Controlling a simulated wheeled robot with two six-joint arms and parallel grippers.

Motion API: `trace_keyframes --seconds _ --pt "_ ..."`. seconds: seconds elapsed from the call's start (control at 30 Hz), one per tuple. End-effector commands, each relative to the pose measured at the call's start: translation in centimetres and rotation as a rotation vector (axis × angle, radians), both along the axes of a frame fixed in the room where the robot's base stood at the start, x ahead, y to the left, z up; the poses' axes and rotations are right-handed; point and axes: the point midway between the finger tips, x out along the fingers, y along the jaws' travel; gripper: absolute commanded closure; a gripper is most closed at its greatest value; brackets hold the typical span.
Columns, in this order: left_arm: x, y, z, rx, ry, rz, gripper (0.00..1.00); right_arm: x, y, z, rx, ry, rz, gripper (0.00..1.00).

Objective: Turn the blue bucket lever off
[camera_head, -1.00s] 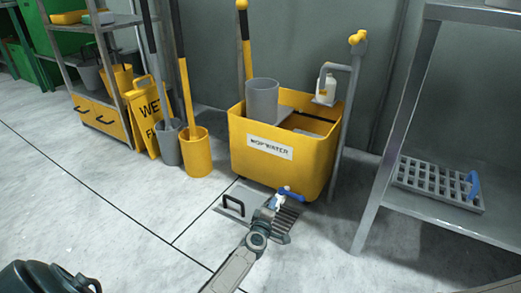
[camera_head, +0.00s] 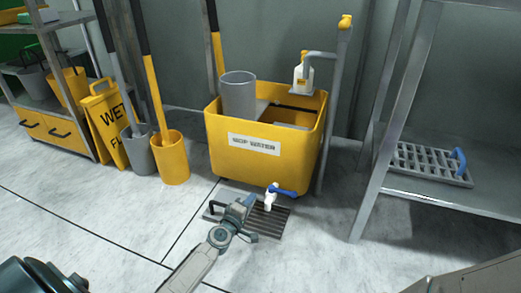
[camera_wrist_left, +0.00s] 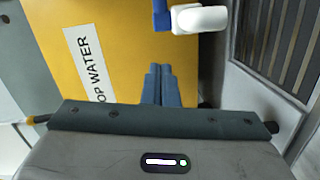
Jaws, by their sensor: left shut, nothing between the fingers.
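A yellow bucket (camera_head: 255,165) labelled MOP WATER stands on the floor by the wall. A white tap (camera_head: 271,202) is on its front, low down, with a blue lever (camera_head: 285,191) pointing to the right. My left gripper (camera_head: 248,201) is just left of the tap, apart from it, with its fingers shut and empty. In the left wrist view the shut blue fingertips (camera_wrist_left: 157,70) face the bucket's yellow wall (camera_wrist_left: 130,30). The blue lever (camera_wrist_left: 161,15) and white tap (camera_wrist_left: 200,18) show at the top edge, partly cut off. My right gripper is out of view.
A floor drain grate (camera_head: 268,222) lies under the tap. A grey pipe stand (camera_head: 328,130) is right of the bucket, and a metal shelf (camera_head: 440,195) with a grey rack is further right. A yellow bin (camera_head: 170,160) stands to the left. The front floor is largely clear.

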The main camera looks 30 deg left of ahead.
Motion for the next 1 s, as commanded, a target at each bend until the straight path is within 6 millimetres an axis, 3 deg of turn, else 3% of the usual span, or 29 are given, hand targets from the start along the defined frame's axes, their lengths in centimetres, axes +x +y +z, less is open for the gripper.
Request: trace_keyframes --seconds 0.1,0.57,1.0 --pt "-1.3 1.1 0.2 0.004 0.001 -0.001 1.00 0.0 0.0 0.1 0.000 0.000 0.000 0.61" --pt "-10.3 0.6 0.6 0.003 0.003 -0.002 1.00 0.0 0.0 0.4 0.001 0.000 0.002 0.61" --pt "-6.9 -1.0 8.9 0.508 -0.147 0.090 1.00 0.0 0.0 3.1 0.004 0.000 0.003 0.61"
